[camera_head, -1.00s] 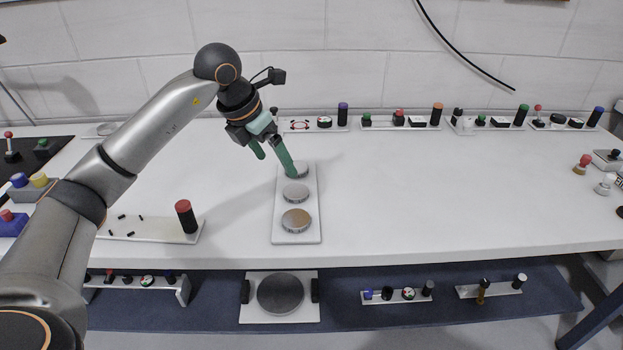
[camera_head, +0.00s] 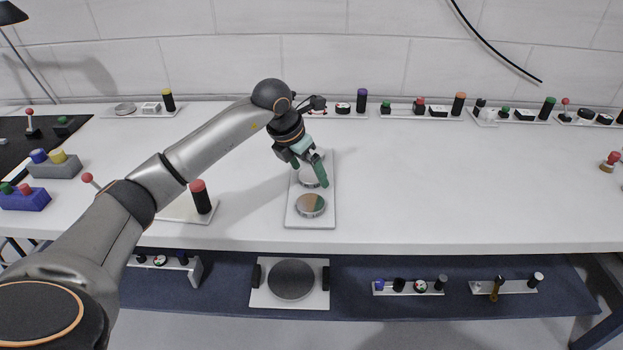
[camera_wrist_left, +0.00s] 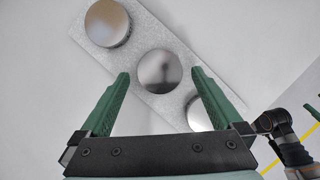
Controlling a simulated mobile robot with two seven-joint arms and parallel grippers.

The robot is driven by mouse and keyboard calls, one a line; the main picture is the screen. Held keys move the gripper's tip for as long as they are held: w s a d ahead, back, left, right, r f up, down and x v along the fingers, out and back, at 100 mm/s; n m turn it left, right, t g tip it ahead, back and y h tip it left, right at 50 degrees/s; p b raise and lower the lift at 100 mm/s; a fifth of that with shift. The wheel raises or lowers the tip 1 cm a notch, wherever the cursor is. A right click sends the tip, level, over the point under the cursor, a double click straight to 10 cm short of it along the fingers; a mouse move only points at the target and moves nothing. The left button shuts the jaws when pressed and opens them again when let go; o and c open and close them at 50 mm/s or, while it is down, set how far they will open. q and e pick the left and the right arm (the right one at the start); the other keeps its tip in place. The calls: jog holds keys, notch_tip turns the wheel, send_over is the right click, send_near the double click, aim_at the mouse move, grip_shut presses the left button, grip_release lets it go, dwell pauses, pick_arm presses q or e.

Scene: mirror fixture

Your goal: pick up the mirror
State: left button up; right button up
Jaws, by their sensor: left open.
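A white plate (camera_head: 327,221) on the bench carries three round, silver-rimmed mirrors in a row. The front mirror (camera_head: 310,205) shows fully in the head view; the middle mirror (camera_head: 307,181) and the far one are partly hidden by my left gripper (camera_head: 310,177). My left gripper is open, with green fingers pointing down over the middle mirror. In the left wrist view, the middle mirror (camera_wrist_left: 158,70) appears between the fingertips (camera_wrist_left: 160,72), not gripped. One mirror (camera_wrist_left: 107,22) lies beyond it, another (camera_wrist_left: 198,115) closer to the right finger.
A red-topped black cylinder (camera_head: 201,197) stands on a white plate left of the mirrors. Small fixtures line the bench's back edge, including a purple-topped cylinder (camera_head: 361,101). A dark round disc (camera_head: 291,280) sits on the lower shelf.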

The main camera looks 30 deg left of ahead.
pick_arm(q)
jog(key=shift+w+f, duration=0.15)
jog(key=shift+f, duration=0.2)
jog(key=shift+c, duration=0.2)
jog(key=shift+r, duration=0.1)
jog(key=c, duration=1.4)
